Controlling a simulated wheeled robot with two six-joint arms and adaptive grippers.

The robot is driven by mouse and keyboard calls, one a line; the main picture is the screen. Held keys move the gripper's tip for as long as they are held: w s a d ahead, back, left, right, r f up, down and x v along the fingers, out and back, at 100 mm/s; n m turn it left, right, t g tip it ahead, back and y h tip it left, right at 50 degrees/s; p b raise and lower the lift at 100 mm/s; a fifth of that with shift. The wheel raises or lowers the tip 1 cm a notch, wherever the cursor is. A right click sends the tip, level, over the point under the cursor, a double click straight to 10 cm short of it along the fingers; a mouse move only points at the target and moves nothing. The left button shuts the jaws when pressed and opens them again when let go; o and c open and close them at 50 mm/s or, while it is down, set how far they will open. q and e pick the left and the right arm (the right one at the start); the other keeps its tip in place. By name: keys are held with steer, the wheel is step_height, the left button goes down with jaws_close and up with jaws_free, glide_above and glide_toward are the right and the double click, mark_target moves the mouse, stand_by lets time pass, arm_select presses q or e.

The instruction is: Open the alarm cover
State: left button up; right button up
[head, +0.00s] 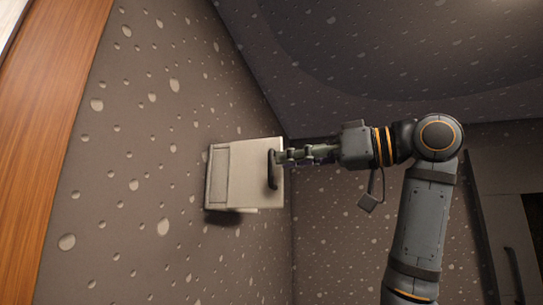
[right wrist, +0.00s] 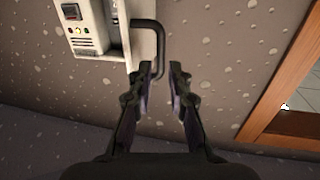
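The alarm box is a small pale box (head: 218,178) on the speckled wall; its front with a dark switch and small buttons (right wrist: 88,30) shows in the right wrist view. Its pale cover (head: 254,185) stands swung out from the box, and it also shows in the right wrist view (right wrist: 146,46). A black U-shaped handle (head: 272,170) is on the cover. My right gripper (head: 280,157) is at the handle. In the right wrist view its fingers (right wrist: 160,72) are apart, with the handle's lower end between the tips; contact is unclear. My left gripper is not in view.
The speckled wall (head: 135,185) runs along the left, with a wooden strip (head: 55,130) at its edge. A wooden frame (right wrist: 268,110) shows at the right in the right wrist view. A dark panel with a handle (head: 512,270) stands at the far right.

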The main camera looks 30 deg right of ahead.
mark_target(269, 179)
steer(key=p+x, duration=0.1)
steer(key=x, duration=0.4)
steer(key=shift+s, duration=0.1)
steer(key=shift+s+d, duration=0.1)
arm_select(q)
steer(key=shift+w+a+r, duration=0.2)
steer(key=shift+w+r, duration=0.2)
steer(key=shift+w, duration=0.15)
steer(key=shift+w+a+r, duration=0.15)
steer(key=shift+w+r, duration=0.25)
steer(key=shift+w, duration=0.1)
arm_select(e)
steer(key=shift+w, duration=0.2)
jaws_close()
